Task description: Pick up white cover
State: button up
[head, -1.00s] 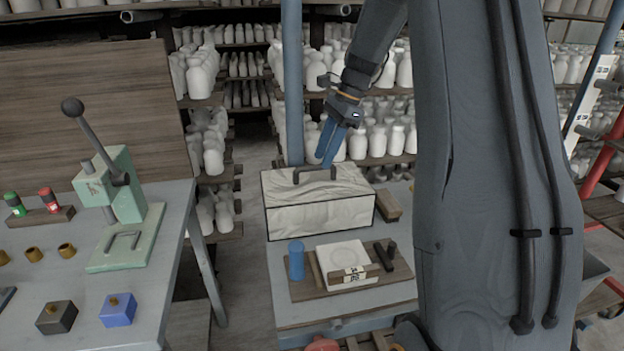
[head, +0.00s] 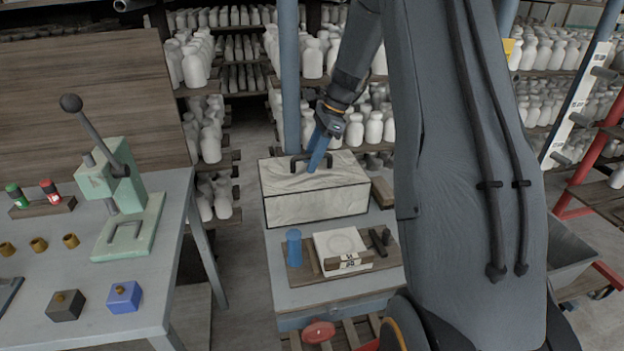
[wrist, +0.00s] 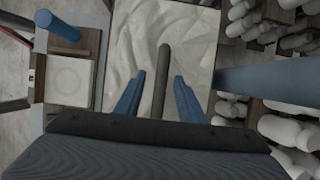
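The white cover (head: 318,205) is a box-shaped lid with dark edges and a dark handle (head: 293,163) on top. It sits on the grey table in the head view, and its crumpled white top (wrist: 190,40) shows in the wrist view. My gripper (head: 314,168) is just above the top of the cover, at the handle. In the wrist view my two blue fingers (wrist: 158,88) are apart, one on each side of the dark handle bar (wrist: 161,75). Gaps show between the fingers and the bar. Whatever is under the cover is hidden.
In front of the cover, a wooden board (head: 299,279) holds a blue cylinder (head: 294,248) and a white square block (head: 338,243). A wooden block (head: 383,192) lies right of the cover. A blue post (head: 290,80) stands close behind. A green press (head: 125,195) stands on the left table.

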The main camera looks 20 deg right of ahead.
jog(key=shift+c, duration=0.2)
grip_shut()
jog(key=shift+r, duration=0.1)
